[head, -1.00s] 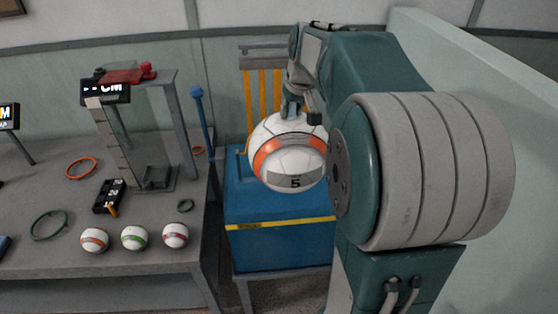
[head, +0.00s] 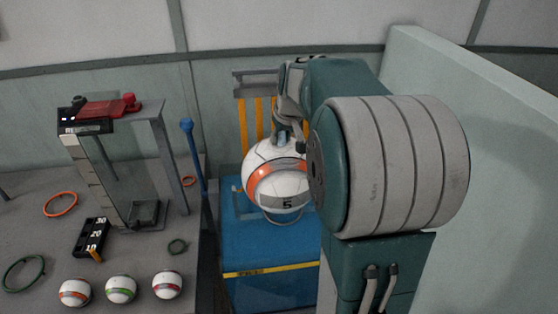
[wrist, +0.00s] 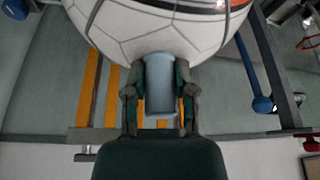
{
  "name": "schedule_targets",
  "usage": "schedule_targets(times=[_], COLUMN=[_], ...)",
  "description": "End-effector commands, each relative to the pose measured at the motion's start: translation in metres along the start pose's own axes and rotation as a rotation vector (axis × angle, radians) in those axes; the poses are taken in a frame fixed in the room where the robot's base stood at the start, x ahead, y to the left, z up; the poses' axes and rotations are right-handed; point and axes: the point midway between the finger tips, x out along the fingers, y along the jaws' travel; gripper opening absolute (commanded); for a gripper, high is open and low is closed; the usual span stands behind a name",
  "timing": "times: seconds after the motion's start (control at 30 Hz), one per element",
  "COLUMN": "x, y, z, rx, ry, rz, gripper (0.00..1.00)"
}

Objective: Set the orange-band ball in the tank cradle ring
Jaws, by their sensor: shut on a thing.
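The orange-band ball (head: 272,180), white with an orange stripe and a grey patch marked 5, hangs in my gripper (head: 290,140). My gripper is shut at the ball's top. In the wrist view, the ball (wrist: 150,30) fills the top centre, and a blue-grey piece shows between the fingers of my gripper (wrist: 160,82). The tank (head: 238,245) is blue with a yellow stripe and stands below the ball. The grey cradle ring (head: 284,223) shows as an arc just under the ball. The ball hides much of it, and I cannot tell whether they touch.
A grey bench (head: 190,240) at left carries a press frame (head: 172,150), coloured rings and several small balls. A blue-topped post (head: 188,130) stands between bench and tank. Orange bars (head: 243,120) rise behind the tank. A pale wall (head: 500,160) closes the right side.

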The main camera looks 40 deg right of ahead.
Motion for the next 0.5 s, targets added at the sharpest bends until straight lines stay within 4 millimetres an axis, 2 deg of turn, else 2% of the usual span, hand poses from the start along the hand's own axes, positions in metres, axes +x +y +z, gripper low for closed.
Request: schedule_targets(times=[0.23, 0.33, 0.5], x=[0.038, 0.046, 0.047], y=[0.012, 0.012, 0.013], z=[0.011, 0.014, 0.014], rx=[0.009, 0.007, 0.006], ry=[-0.001, 0.002, 0.004], rz=[-0.001, 0.002, 0.003], gripper=[0.00, 0.00, 0.00])
